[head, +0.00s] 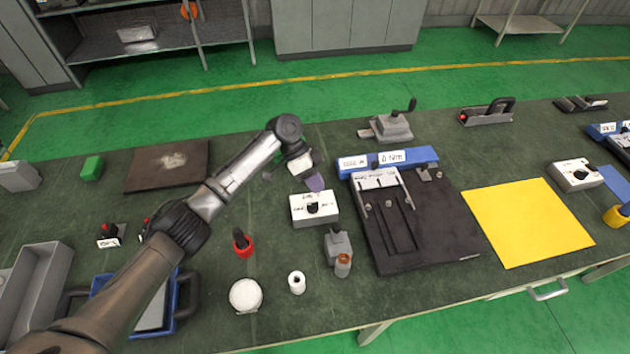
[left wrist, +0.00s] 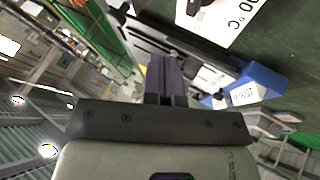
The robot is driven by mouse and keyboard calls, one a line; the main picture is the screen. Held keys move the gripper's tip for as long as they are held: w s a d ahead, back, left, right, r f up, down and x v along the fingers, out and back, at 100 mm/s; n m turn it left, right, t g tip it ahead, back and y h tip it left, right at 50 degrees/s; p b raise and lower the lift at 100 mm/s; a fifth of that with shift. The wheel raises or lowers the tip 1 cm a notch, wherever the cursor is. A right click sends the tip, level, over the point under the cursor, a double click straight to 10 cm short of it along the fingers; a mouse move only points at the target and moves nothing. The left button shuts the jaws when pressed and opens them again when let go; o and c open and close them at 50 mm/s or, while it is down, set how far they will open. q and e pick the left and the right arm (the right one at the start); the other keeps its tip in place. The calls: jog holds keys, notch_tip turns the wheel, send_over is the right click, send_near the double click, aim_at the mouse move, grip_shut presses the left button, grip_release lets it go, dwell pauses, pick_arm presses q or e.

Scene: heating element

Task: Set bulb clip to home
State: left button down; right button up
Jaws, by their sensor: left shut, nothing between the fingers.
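I cannot tell for sure which part is the bulb clip. The black fixture board (head: 447,235) lies right of centre in the head view, with slots and small grey metal fittings along its left and back parts. My left gripper (head: 316,183) is shut and empty, above the back edge of a white control box (head: 302,218) with a black knob, left of the board. In the left wrist view my shut fingers (left wrist: 165,80) show at the centre with nothing between them. The white box's label, with "°C", shows at the top (left wrist: 238,22). My right gripper is not in view.
A blue device (head: 425,157) reading "0 Nm" stands behind the board. A grey block with a brown-topped cylinder (head: 343,264), a white roll (head: 297,283) and a red-based tool (head: 243,246) stand in front and left. A yellow mat (head: 528,222) lies clear at right.

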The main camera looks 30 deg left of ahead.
aim_at(337, 233)
pick_arm(q)
jog(key=x, duration=0.7)
jog(key=shift+s+d+r+p, duration=0.25)
jog(key=shift+s+d, duration=0.3)
jog(key=shift+s, duration=0.2)
jog(key=shift+s+d+r+p, duration=0.15)
jog(key=shift+s+d+r, duration=0.1)
jog(key=shift+s+d, duration=0.45)
jog(key=shift+s+a, duration=0.15)
